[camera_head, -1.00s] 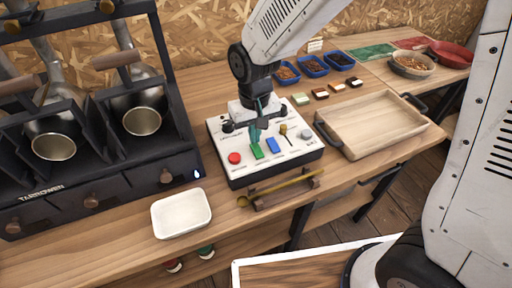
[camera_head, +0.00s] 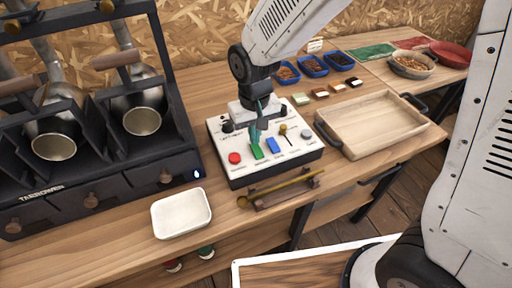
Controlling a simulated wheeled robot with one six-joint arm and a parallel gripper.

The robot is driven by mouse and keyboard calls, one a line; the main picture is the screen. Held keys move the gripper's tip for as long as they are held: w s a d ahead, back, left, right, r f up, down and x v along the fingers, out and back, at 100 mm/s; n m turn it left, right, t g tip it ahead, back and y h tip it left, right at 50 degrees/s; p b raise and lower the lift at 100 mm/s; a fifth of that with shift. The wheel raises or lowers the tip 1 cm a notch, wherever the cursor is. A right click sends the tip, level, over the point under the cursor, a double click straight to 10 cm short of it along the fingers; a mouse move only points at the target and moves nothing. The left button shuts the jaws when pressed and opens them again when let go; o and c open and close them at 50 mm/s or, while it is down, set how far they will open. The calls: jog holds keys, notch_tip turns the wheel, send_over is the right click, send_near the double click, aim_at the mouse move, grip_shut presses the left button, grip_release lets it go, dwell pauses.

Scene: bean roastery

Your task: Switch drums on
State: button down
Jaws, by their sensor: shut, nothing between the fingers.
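The control box (camera_head: 290,158) is a white-topped panel on the wooden bench. It carries a red round button (camera_head: 235,158), a green rocker switch (camera_head: 257,151), a blue rocker switch (camera_head: 273,145), a brass toggle lever (camera_head: 284,130), a grey knob (camera_head: 306,134) and black knobs, one partly hidden behind my gripper. My gripper (camera_head: 254,138) points down over the panel with its teal fingers shut and empty. Its tips are at or just above the green switch's far end; I cannot tell whether they touch. The panel's labels are too small to read. The drum roaster (camera_head: 95,200) stands at left with metal drums.
A white tray (camera_head: 181,213) sits in front of the roaster. A brass scoop on a wooden rest (camera_head: 280,188) lies before the panel. A wooden tray (camera_head: 370,128) is at right. Blue bowls (camera_head: 313,66) and small sample blocks (camera_head: 320,94) stand behind.

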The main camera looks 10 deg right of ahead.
aim_at(262, 154)
jog(key=shift+f, duration=0.85)
dwell(0.3)
jog(key=shift+r, duration=3.55)
jog(key=s, duration=0.1)
jog(key=s+d, duration=0.1)
jog(key=g, duration=0.1)
jog(key=shift+s+d+f+n+h, duration=0.15)
jog(key=shift+s+d+n+h, duration=0.15)
jog(key=shift+s, duration=0.1)
jog(key=s+d+r+m+t, duration=0.1)
jog(key=s+d+r+m, duration=0.1)
jog(key=s+d+r, duration=0.4)
jog(key=s+d+r+m+t, duration=0.1)
jog(key=s+d+r, duration=0.6)
jog(key=s+d, duration=0.3)
jog(key=shift+s+d+m, duration=0.35)
jog(key=shift+d+m, duration=0.05)
jog(key=shift+d, duration=1.15)
